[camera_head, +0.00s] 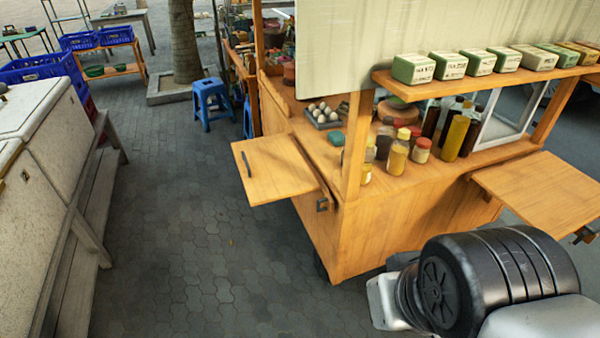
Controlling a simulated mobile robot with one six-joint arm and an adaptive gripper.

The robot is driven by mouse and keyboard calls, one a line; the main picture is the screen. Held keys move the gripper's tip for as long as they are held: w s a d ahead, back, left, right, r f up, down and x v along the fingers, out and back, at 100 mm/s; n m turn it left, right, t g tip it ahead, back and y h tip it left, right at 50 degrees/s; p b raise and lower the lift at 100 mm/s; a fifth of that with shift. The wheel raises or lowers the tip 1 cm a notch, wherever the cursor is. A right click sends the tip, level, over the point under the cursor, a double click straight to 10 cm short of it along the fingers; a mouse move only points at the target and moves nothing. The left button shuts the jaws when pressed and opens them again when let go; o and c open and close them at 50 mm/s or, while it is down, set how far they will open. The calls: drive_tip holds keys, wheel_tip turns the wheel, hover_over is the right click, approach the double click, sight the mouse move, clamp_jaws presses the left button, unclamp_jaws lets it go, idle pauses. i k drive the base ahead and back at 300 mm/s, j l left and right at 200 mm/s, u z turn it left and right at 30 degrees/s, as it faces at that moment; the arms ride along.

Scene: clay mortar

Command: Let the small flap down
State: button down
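A wooden food cart stands in the middle and right of the view. A small wooden flap (277,168) sticks out level from its left side, raised. It has a dark bar handle (247,164) near its outer edge and a dark metal fitting (322,204) at the cart's corner beside it. A second wooden flap (540,192), larger in the picture, also sticks out level at the cart's right end. My arm shows at the lower right, apart from the small flap. My gripper is not in view.
Bottles and jars (398,152) and an egg tray (324,114) stand on the cart counter, with several boxes on the shelf (480,85) above. Blue stools (209,102) stand behind. Pale chests (40,150) line the left. The paving (190,240) between is clear.

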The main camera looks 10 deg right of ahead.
sight(271, 168)
drive_tip(key=i+j+u, duration=0.25)
drive_tip(key=i, duration=0.2)
drive_tip(key=i+u, duration=0.25)
drive_tip(key=i, duration=0.25)
